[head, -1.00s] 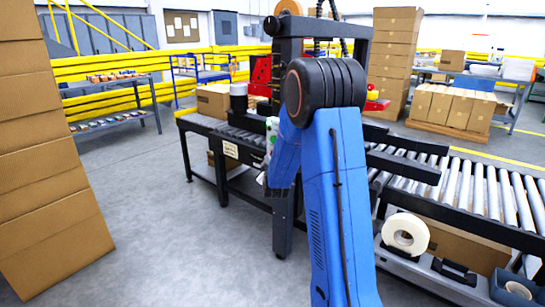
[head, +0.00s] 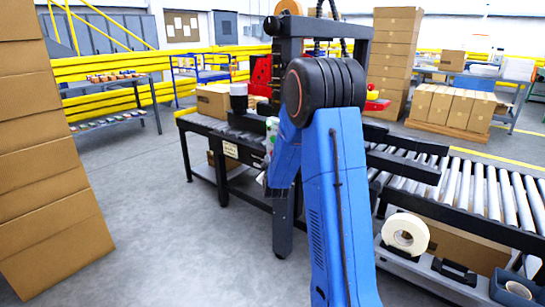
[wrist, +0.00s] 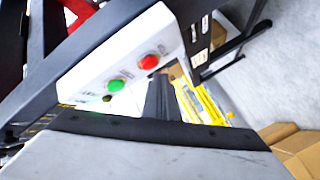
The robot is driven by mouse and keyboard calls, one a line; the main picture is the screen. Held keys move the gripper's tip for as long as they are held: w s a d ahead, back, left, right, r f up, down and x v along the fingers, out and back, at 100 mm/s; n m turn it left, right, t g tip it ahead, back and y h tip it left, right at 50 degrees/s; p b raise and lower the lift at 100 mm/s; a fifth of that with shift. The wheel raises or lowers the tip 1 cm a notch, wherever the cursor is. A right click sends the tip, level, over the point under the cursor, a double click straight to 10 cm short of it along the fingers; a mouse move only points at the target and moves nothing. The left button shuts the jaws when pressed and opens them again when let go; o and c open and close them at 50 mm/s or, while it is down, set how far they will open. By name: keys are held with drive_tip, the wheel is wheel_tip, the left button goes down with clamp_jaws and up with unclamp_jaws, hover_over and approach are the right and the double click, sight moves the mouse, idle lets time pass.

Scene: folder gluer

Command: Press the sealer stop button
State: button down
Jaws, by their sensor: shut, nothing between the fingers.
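A pale control box (wrist: 125,65) on the sealer's dark frame fills the upper left of the wrist view. It carries a red button (wrist: 149,62) and, left of it, a green button (wrist: 116,84); their labels are too small to read. My gripper (wrist: 160,98) is shut and empty. In the picture its dark fingers lie just below the red button, and no contact shows. In the head view the sealer (head: 290,50) stands over the conveyor, and my blue arm hides much of its control side and most of my gripper.
The roller conveyor (head: 490,195) runs to the right, with a tape roll (head: 405,232) on a lower shelf. Tall stacked cartons (head: 45,150) stand at the left. The floor between them is clear. Black frame bars lie close around the control box.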

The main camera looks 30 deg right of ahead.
drive_tip(key=shift+d, duration=0.1)
idle(0.3)
drive_tip(key=shift+w+d, duration=0.15)
drive_tip(key=shift+d, duration=0.15)
drive_tip(key=shift+d, duration=0.25)
idle(0.6)
drive_tip(key=shift+s+a, duration=0.2)
drive_tip(key=shift+a, duration=0.45)
drive_tip(key=s+a, duration=0.2)
drive_tip(key=a, duration=0.3)
drive_tip(key=shift+a, duration=0.35)
idle(0.4)
idle(0.5)
